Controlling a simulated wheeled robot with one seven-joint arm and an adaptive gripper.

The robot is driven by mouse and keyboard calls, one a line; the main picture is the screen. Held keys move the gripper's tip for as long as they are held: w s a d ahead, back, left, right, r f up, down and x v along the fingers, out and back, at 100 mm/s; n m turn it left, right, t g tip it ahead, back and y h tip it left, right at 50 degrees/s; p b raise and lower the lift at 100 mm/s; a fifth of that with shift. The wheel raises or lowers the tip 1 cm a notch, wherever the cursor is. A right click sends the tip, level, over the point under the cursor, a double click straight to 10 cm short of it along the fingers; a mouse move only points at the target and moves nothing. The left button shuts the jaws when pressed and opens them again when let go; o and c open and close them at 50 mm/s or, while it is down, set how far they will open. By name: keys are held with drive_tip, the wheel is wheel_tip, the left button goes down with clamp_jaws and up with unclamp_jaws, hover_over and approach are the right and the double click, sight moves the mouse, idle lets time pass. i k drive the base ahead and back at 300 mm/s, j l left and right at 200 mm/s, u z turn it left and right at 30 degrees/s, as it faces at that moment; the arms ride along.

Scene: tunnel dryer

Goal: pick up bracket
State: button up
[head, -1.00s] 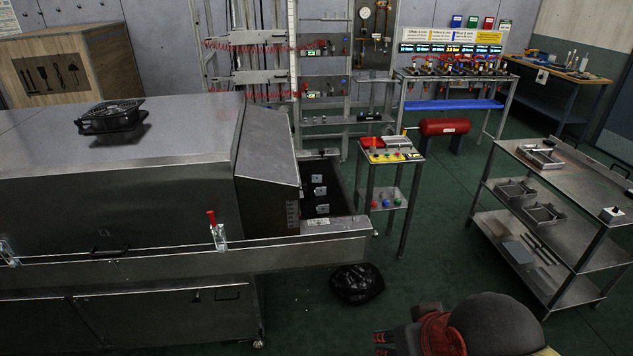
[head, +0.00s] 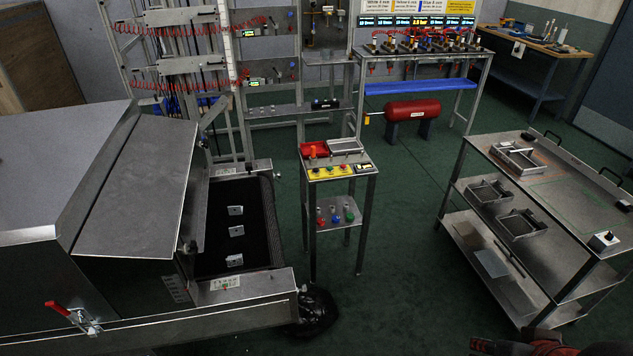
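Three small pale metal brackets lie in a row on the dark belt (head: 213,258) at the tunnel dryer's outlet in the head view. The far bracket is (head: 235,210), the middle bracket is (head: 236,231), and the near bracket is (head: 234,261). They lie apart from each other. My gripper (head: 482,346) shows only in part, dark and red, at the bottom edge right of centre. It is well away from the brackets, and its fingers are too dark and cut off to read.
The dryer housing (head: 135,190) fills the left. A tiered cart (head: 572,205) with trays stands at right. Green floor between stand and cart is clear.

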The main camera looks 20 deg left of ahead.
sight(232, 210)
drive_tip(key=i+l+z, duration=0.1)
drive_tip(key=i, duration=0.5)
drive_tip(key=i+l, duration=0.2)
drive_tip(key=i, duration=0.45)
drive_tip(key=i+j+u, duration=0.1)
drive_tip(key=i+u, duration=0.15)
drive_tip(key=u, duration=0.15)
drive_tip(key=i+u, duration=0.25)
drive_tip(key=u, duration=0.2)
drive_tip(key=i+l+u, duration=0.1)
drive_tip(key=i+u, duration=0.15)
drive_tip(key=u, duration=0.15)
drive_tip(key=i+l+u, duration=0.2)
drive_tip(key=u, duration=0.2)
drive_tip(key=i+j+u, duration=0.1)
drive_tip(key=i+u, duration=0.6)
drive_tip(key=u, duration=0.2)
drive_tip(key=i+l+u, duration=0.1)
drive_tip(key=i+u, duration=0.3)
drive_tip(key=k, duration=0.05)
